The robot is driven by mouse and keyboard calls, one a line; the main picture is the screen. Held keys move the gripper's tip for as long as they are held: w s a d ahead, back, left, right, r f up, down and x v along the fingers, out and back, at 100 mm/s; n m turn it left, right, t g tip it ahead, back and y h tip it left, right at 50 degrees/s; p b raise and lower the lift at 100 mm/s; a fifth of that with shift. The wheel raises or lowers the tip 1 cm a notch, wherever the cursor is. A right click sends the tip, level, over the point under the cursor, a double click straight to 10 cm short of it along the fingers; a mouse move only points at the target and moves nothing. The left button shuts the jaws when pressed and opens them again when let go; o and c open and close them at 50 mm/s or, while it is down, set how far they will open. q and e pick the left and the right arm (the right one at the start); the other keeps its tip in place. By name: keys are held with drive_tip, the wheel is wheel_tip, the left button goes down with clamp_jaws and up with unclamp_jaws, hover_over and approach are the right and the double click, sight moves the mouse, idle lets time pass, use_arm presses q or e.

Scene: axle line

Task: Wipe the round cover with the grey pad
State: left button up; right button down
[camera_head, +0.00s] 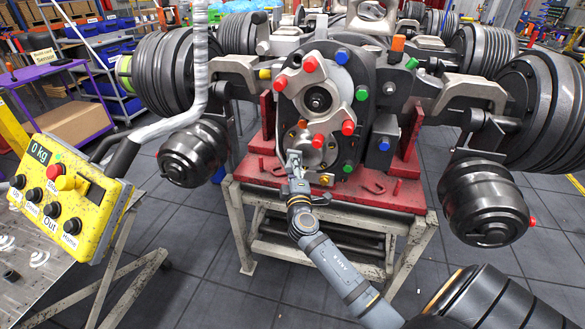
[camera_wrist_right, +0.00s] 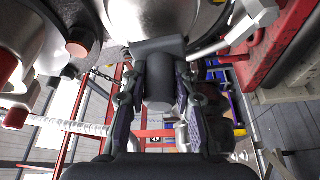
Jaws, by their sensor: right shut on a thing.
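In the right wrist view the gripper (camera_wrist_right: 160,90) is shut on the grey pad (camera_wrist_right: 158,47), a grey block with a rounded grip between the fingers. The pad's flat face is up against or very close to the silver cover (camera_wrist_right: 150,15); I cannot tell if they touch. My left gripper is not in view.
The axle housing (camera_head: 350,85) rests on a red-topped stand (camera_head: 370,205), with red, green and blue caps sticking out near the cover. Dark round canisters (camera_head: 195,153) hang at both sides. A yellow control box (camera_head: 68,190) hangs at left. The floor in front is clear.

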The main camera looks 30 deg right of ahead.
drive_tip(key=shift+w+d, duration=0.55)
drive_tip(key=shift+d, duration=0.15)
drive_tip(key=shift+s+d+b, duration=0.35)
drive_tip(key=shift+s+d, duration=1.1)
drive_tip(key=shift+s, duration=0.3)
drive_tip(key=shift+s+d, duration=0.85)
drive_tip(key=shift+s, duration=0.05)
drive_tip(key=shift+a, duration=0.1)
